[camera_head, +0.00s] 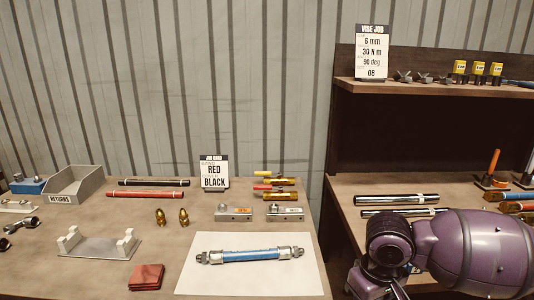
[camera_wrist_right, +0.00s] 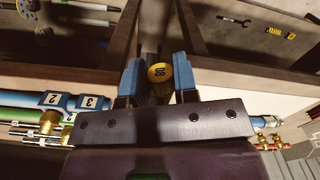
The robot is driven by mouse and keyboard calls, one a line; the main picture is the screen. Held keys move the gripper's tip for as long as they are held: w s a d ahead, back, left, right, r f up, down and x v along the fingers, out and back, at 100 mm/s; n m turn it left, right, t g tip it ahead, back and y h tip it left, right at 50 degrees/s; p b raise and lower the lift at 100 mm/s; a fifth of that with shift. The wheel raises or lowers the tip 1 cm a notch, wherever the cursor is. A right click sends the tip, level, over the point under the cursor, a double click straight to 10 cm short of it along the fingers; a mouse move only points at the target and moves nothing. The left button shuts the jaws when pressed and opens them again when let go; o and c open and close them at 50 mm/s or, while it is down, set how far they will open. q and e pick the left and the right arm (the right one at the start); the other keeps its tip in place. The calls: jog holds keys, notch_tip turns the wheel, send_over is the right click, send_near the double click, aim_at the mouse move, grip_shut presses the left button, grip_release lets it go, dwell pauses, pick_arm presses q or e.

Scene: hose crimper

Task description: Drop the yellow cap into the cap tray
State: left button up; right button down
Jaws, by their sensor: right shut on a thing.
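My right gripper (camera_wrist_right: 157,72) shows in the right wrist view, with its blue fingers on either side of a round yellow cap (camera_wrist_right: 159,73). The cap's yellow face with a dark marking points toward the camera, and the gripper is shut on it. In the head view my purple right arm is at the lower right, over the right bench; its fingers and the cap cannot be made out there. I cannot identify the cap tray for certain in either view. My left gripper is not in view.
A grey RETURNS bin (camera_head: 78,186) stands on the left bench. A blue hose (camera_head: 250,256) lies on a white mat (camera_head: 310,284). Yellow blocks (camera_head: 479,69) stand on the right shelf (camera_head: 430,92). Numbered hoses (camera_wrist_right: 55,101) lie left of my gripper in the wrist view.

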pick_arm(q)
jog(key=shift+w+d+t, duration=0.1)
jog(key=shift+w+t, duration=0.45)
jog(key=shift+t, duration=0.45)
pick_arm(e)
jog(key=m, duration=0.1)
jog(key=s+d+m, duration=0.1)
jog(key=m, duration=0.2)
jog(key=shift+s+d, duration=0.2)
jog(key=shift+s, duration=0.05)
